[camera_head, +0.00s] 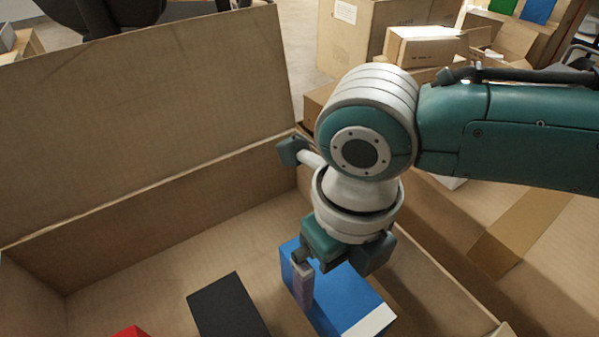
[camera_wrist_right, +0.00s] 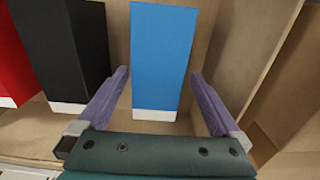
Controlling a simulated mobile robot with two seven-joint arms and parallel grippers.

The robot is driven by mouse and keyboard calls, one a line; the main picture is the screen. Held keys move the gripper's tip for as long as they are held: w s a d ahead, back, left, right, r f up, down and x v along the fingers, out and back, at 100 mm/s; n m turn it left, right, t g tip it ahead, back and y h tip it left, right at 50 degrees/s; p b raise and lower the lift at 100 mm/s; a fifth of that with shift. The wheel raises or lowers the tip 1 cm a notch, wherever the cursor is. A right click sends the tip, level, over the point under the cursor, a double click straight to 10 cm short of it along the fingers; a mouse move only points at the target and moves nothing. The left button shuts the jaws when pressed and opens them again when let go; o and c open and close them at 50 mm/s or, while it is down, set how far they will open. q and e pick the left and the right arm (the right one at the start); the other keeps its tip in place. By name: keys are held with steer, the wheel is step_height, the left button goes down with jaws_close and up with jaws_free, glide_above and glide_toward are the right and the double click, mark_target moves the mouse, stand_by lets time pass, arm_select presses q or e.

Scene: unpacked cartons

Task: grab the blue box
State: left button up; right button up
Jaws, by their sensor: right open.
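The blue box (camera_head: 345,300) lies in the large open carton, with a white band at its near end. In the right wrist view the blue box (camera_wrist_right: 162,55) stretches away between the two purple fingers, its white end towards the palm. My right gripper (camera_wrist_right: 160,95) is open, with one finger on each side of the box and a visible gap on both sides. In the head view my right gripper (camera_head: 302,285) points down over the box; one finger shows in front of it and the other is hidden. My left gripper is not in view.
A black box (camera_head: 228,308) lies left of the blue one, and a red box (camera_head: 130,332) is further left at the lower edge. The large carton (camera_head: 150,110) has a raised back flap. Its right wall (camera_head: 440,290) runs close beside the blue box. More cartons (camera_head: 425,48) stand behind.

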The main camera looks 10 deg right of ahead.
steer(key=f+b, duration=0.4)
steer(key=f, duration=0.1)
steer(key=shift+a, duration=0.2)
steer(key=shift+r, duration=0.1)
steer(key=shift+w, duration=0.1)
steer(key=shift+c, duration=0.6)
jaws_close()
